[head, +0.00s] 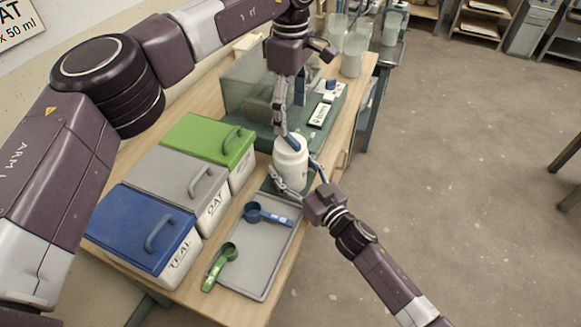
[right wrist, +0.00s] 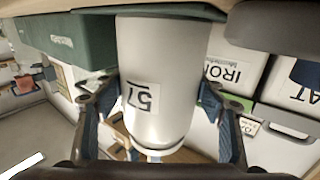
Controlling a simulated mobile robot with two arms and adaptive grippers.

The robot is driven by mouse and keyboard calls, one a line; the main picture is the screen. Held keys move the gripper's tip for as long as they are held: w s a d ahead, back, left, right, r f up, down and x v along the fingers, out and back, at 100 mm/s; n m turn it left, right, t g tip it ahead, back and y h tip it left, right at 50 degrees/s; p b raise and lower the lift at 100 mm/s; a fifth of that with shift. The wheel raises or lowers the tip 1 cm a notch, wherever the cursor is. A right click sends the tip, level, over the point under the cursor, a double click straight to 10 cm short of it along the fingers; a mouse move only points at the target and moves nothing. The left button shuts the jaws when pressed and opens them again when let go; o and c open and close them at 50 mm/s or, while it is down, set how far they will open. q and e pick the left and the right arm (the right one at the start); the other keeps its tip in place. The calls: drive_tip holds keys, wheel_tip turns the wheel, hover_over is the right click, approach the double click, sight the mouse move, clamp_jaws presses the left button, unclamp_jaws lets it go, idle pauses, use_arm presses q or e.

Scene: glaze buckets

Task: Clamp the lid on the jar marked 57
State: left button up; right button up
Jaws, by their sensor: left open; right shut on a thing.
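The white jar (head: 291,168) stands upright at the table's right side, with a pale top (head: 287,147). In the right wrist view the jar (right wrist: 160,65) shows its 57 label (right wrist: 144,97) upside down and a rim at the picture's lower end. My right gripper (head: 296,183) is shut around the jar's body, one finger on each side. My left gripper (head: 293,120) points down above the jar with its fingers apart. One blue fingertip overlaps the jar's top in the picture; I cannot tell whether it touches. The lid's clamp is not clear.
Blue (head: 143,228), grey (head: 172,182) and green (head: 207,140) lidded bins line the left side. A greenish translucent box (head: 247,88) stands behind. The floor at right is open.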

sight(290, 136)
drive_tip(key=c, duration=0.8)
clamp_jaws()
use_arm(q)
drive_tip(key=n, duration=0.4)
drive_tip(key=shift+n, duration=0.3)
drive_tip(key=n, duration=0.3)
drive_tip(key=shift+n, duration=0.4)
drive_tip(key=n, duration=0.9)
drive_tip(key=shift+n, duration=0.3)
drive_tip(key=shift+f, duration=4)
